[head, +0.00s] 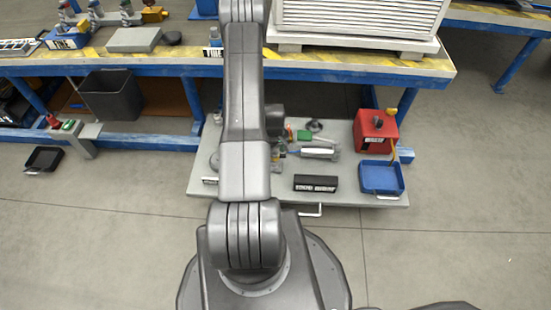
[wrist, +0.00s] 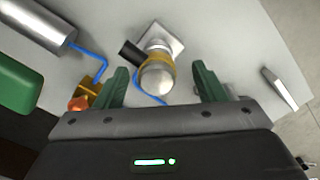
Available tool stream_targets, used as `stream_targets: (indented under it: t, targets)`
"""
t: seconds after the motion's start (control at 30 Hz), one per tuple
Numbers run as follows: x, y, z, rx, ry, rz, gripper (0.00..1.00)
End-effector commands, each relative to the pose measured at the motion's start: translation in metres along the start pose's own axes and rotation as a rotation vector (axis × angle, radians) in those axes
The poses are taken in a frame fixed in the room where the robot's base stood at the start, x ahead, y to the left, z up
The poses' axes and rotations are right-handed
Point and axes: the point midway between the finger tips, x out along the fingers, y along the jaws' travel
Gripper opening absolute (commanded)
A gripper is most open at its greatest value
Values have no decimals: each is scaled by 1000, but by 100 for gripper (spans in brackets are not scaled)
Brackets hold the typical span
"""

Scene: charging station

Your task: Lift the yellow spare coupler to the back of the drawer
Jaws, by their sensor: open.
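A coupler with a yellow band and a rounded silver end (wrist: 158,78) stands by a pale square plate (wrist: 160,42) in the wrist view; a dark stub sticks out at its left. My gripper (wrist: 160,74) is open, with one green finger on each side of the coupler and visible gaps between. Whether the fingers are low enough to surround it, I cannot tell. In the head view my arm hides most of the gripper and this spot. The drawer (head: 350,190) is a pulled-out grey surface with a front handle (head: 311,211).
A silver cylinder (wrist: 35,22) with a blue cord, a green block (wrist: 18,88) and an orange-yellow piece (wrist: 83,98) lie left of the fingers. A black box (head: 315,183), a blue tray (head: 381,177) and a red box (head: 374,132) occupy the drawer's right side. The workbench (head: 330,68) overhangs behind.

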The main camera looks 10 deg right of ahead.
Motion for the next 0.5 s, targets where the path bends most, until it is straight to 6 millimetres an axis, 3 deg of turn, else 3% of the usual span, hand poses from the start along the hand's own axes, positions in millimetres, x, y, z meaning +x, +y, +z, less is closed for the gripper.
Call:
stream_targets:
  t: [0.3,0.5]
  targets:
    - [44,3,3,0,-2,-2,64]
    - [50,4,2,0,0,0,64]
